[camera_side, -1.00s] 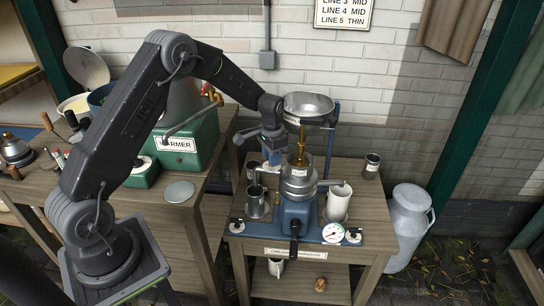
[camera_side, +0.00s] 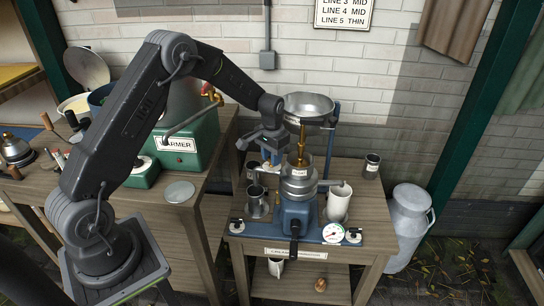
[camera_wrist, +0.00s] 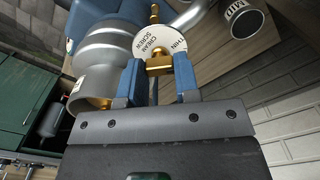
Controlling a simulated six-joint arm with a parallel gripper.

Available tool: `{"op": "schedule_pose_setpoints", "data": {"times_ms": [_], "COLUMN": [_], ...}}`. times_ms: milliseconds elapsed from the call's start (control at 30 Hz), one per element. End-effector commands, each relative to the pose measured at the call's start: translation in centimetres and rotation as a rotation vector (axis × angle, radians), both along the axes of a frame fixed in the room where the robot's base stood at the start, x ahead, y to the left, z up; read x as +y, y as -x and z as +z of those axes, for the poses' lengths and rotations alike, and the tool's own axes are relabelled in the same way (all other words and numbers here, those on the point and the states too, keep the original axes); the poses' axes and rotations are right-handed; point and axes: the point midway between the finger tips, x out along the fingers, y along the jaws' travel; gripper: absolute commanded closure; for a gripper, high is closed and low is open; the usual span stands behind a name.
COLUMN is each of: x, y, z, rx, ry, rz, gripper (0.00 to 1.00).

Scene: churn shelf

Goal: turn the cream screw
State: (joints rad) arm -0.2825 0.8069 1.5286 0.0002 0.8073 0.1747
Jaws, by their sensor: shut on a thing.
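The brass cream screw (camera_wrist: 158,64) shows in the wrist view in front of a round white plate (camera_wrist: 160,40) lettered "CREAM SCREW" and "THIN". My gripper (camera_wrist: 160,82) has its two blue fingers on either side of the screw's brass head and is shut on it. The silver separator (camera_wrist: 98,58) is just left of the screw. In the side view my gripper (camera_side: 272,157) is at the left of the separator's silver bowls (camera_side: 298,184), below the wide supply pan (camera_side: 309,105). The screw itself is hidden there.
The blue separator base (camera_side: 296,215) stands on a wooden table (camera_side: 375,205), with a gauge (camera_side: 333,233) at its front. A metal cup (camera_side: 257,202) and a white jug (camera_side: 338,203) flank it. A green warmer (camera_side: 192,143) is left; a milk can (camera_side: 408,225) is right.

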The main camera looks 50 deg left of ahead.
Motion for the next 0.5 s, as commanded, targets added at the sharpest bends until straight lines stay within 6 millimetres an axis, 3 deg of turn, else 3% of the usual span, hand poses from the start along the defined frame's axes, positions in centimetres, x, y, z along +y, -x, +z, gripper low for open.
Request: {"op": "schedule_pose_setpoints", "data": {"times_ms": [33, 67, 100, 300, 500], "x": [0.07, 0.07, 0.07, 0.05, 0.02], "y": [-0.11, -0.11, -0.11, -0.07, -0.04], "z": [0.12, 0.13, 0.13, 0.07, 0.03], "rx": [-0.005, -0.005, -0.005, -0.003, -0.002], "ry": [-0.001, -0.001, -0.001, 0.0, 0.0], "rz": [0.002, 0.002, 0.002, 0.001, 0.0], "gripper": [0.94, 0.69, 0.65, 0.46, 0.45]}}
